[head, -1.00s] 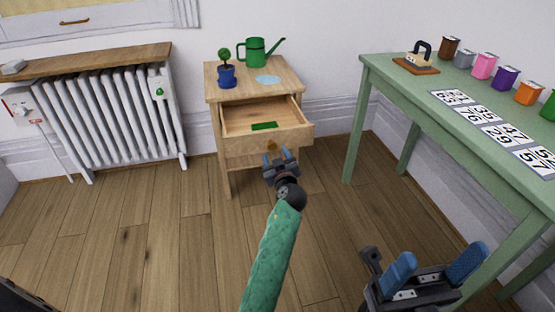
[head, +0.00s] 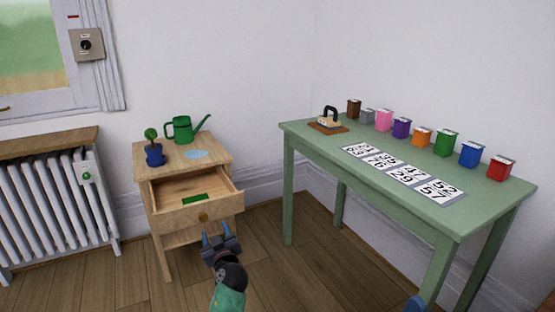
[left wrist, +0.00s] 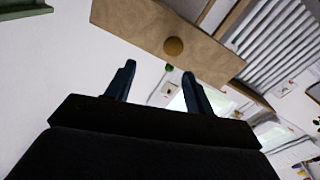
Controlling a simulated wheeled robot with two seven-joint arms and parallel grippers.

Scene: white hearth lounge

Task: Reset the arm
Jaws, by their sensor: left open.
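My left gripper (head: 216,238) is open and empty, just in front of the pulled-out drawer (head: 218,208) of the wooden nightstand (head: 157,235). Its fingers point toward the round drawer knob (head: 203,217). In the left wrist view, the knob (left wrist: 173,46) is beyond the open fingertips (left wrist: 160,82), with a gap between them and nothing held. A green flat item (head: 194,198) lies in the drawer. Of my right gripper, only a blue fingertip (head: 415,303) shows at the bottom edge in the head view; its opening is hidden.
A potted plant (head: 155,154), a green watering can (head: 181,130) and a pale blue disc (head: 196,154) stand on the nightstand. A green table (head: 330,148) at right holds several coloured canisters, number cards and a stamp-like block (head: 328,121). A radiator (head: 50,208) is at left.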

